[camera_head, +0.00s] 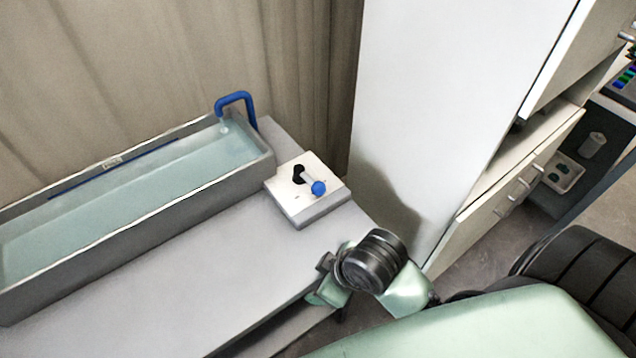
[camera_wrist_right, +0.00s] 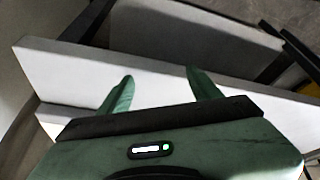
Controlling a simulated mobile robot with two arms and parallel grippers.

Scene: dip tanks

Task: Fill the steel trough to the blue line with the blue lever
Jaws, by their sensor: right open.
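The steel trough (camera_head: 150,222) stands on the bench at the left of the head view and holds pale blue-green water (camera_head: 130,195). A blue line (camera_head: 110,170) runs along its back inner wall, with the water surface close below it. The blue lever (camera_head: 318,187) sticks out from a white-topped box (camera_head: 300,208) right of the trough. My right gripper (camera_wrist_right: 160,77) is open and empty, apart from the lever, near the bench's front edge. My left gripper is not in view.
The grey bench top (camera_head: 190,290) is clear in front of the trough and box. A tall white cabinet (camera_head: 440,90) stands to the right, with drawers (camera_head: 515,190) beside it. A beige curtain (camera_head: 180,60) hangs behind.

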